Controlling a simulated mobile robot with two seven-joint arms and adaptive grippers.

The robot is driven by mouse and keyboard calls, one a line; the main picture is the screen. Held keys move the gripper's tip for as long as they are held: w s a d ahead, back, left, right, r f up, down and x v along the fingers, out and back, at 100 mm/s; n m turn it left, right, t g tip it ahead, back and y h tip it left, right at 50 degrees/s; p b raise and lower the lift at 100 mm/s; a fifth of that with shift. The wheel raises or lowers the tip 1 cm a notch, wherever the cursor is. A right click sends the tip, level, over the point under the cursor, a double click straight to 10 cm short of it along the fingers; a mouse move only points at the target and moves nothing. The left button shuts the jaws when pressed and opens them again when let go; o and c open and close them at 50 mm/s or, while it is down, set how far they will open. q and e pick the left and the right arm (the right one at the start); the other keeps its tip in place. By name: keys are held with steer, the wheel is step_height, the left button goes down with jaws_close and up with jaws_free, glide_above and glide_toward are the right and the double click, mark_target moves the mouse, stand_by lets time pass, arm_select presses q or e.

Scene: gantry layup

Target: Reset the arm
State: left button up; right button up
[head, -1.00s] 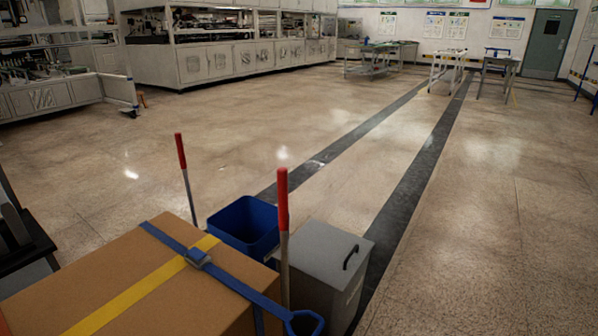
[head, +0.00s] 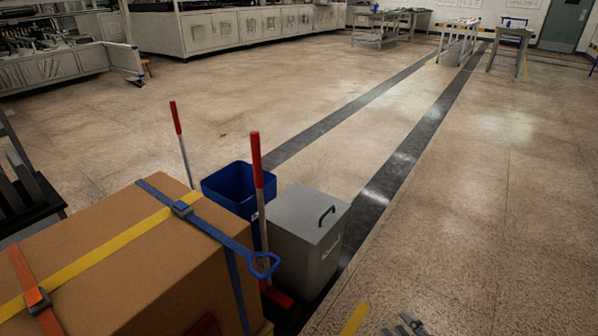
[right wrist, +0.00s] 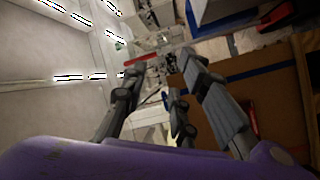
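My right gripper (head: 406,326) just enters the head view at the bottom edge, right of centre, with only its grey finger ends showing. In the right wrist view the fingers of this gripper (right wrist: 160,78) are spread apart with nothing between them. Part of my purple arm shows below them. My left gripper and arm are not in the head view.
A large strapped cardboard box (head: 130,262) fills the lower left. Beside it stand a blue bin (head: 229,185), a grey lidded bin (head: 305,228) and red-handled poles (head: 257,165). Open floor lies right and beyond. Work tables (head: 380,28) stand far back.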

arm_select(q)
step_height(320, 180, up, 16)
steer(key=p, duration=1.7)
arm_select(e)
steer(key=s+d+m+g+h, duration=0.2)
steer(key=s+m+g+h, duration=0.5)
steer(key=s+m, duration=1.05)
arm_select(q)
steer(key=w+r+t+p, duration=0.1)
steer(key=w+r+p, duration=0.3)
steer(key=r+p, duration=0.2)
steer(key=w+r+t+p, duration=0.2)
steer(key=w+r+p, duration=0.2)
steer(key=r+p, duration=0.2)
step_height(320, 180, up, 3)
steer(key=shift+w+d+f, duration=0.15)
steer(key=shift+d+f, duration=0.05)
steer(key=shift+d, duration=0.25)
arm_select(e)
steer(key=s+a+r, duration=0.3)
steer(key=s+r, duration=0.8)
steer(key=s, duration=0.2)
steer(key=shift+a+n+g+h, duration=0.3)
steer(key=shift+a+n+g, duration=0.1)
steer(key=shift+n, duration=0.05)
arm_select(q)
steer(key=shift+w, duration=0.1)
